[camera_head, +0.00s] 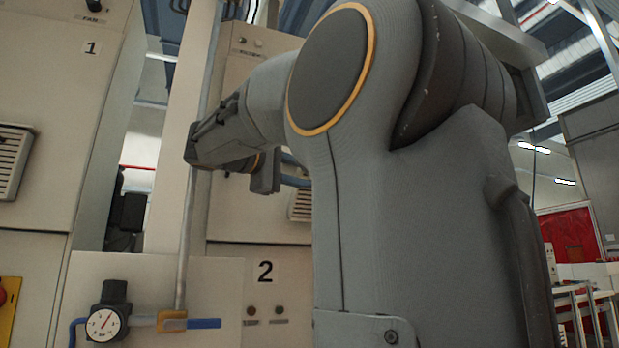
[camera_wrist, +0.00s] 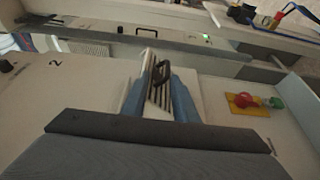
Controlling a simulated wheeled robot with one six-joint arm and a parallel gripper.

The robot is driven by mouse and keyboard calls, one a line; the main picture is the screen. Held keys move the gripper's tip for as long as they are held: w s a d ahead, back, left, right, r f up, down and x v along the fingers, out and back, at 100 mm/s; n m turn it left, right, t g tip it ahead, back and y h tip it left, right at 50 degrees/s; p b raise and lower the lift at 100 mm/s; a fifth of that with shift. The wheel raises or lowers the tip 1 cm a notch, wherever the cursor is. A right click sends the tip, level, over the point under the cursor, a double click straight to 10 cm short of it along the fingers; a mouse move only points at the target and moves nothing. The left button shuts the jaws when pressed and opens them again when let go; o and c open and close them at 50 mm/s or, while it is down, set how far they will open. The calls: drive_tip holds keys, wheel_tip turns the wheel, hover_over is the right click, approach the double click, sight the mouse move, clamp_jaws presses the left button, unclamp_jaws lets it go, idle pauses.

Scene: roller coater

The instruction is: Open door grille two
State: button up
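Door grille two is a pale slatted panel on the cabinet marked 2. It shows in the wrist view (camera_wrist: 158,94), between my fingers, and partly in the head view (camera_head: 300,206), where my arm covers its right side. A black handle (camera_wrist: 161,72) shows on the grille between my fingertips. My gripper (camera_wrist: 160,64) has two blue fingers standing apart, one on each side of the handle. I cannot tell whether they touch it. In the head view the blue fingers of my gripper (camera_head: 296,171) show just above the grille, partly hidden by my arm.
Another grille (camera_head: 13,160) is on cabinet 1 at the left. A vertical pipe (camera_head: 188,235) runs in front of the cabinets, near my wrist. A pressure gauge (camera_head: 104,324) is low at left. A red button (camera_wrist: 243,100) on a yellow plate is right of my gripper.

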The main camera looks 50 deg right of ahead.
drive_tip(key=a+b, duration=0.1)
drive_tip(key=a, duration=0.6)
drive_tip(key=shift+w+a+f, duration=0.2)
drive_tip(key=shift+w+a, duration=0.05)
drive_tip(key=shift+a, duration=0.1)
idle(0.4)
